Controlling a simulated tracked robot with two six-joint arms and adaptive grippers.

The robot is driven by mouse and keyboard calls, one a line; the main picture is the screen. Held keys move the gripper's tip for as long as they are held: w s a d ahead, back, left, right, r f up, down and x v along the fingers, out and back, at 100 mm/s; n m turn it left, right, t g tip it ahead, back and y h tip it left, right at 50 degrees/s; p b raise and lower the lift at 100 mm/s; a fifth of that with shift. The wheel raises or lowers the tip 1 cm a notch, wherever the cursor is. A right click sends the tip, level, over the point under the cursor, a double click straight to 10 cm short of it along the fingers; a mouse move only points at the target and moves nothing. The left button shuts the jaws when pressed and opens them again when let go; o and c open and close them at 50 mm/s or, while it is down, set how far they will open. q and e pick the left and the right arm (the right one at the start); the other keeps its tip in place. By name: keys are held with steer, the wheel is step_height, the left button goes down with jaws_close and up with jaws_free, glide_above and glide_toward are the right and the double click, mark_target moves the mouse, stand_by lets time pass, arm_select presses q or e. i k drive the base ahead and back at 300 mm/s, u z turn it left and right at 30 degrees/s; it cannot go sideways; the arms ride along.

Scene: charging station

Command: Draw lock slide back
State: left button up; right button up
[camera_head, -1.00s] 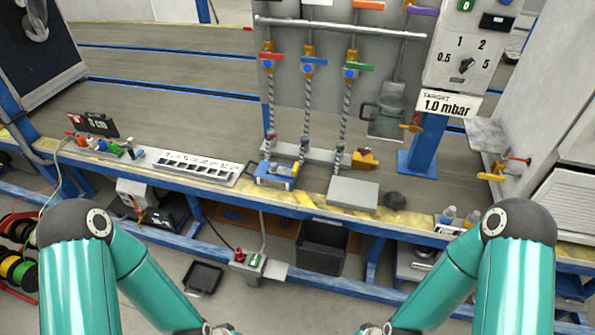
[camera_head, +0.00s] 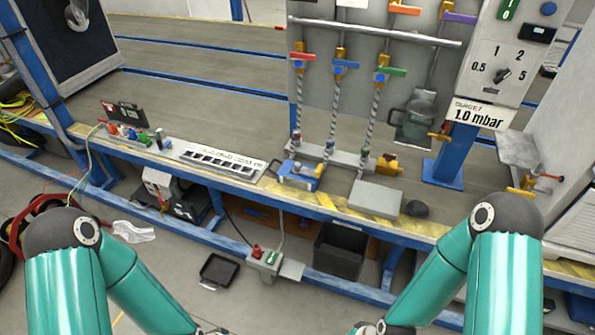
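No part is clearly marked as the lock slide. A grey bar (camera_head: 338,155) lies on the bench at the lower ends of three hoses, with a yellow fitting (camera_head: 388,164) at its right end. I cannot tell whether either is the slide. My two teal arms reach in from the lower left and lower right. Their far ends run out at the bottom edge, so both grippers are hidden, well short of the bench.
A grey flat box (camera_head: 375,199) and a dark lump (camera_head: 417,208) sit near the bench's front edge. A slotted white strip (camera_head: 222,160) lies to the left. A "1.0 mbar" sign (camera_head: 479,114) stands at right. A black bin (camera_head: 340,250) is below the bench.

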mark_target(317, 173)
steer(key=u, duration=0.2)
steer(key=i, duration=0.25)
steer(key=u, duration=2.5)
steer(key=k, duration=1.35)
steer(key=z, duration=1.45)
steer(key=i, duration=1)
steer(key=u, duration=0.05)
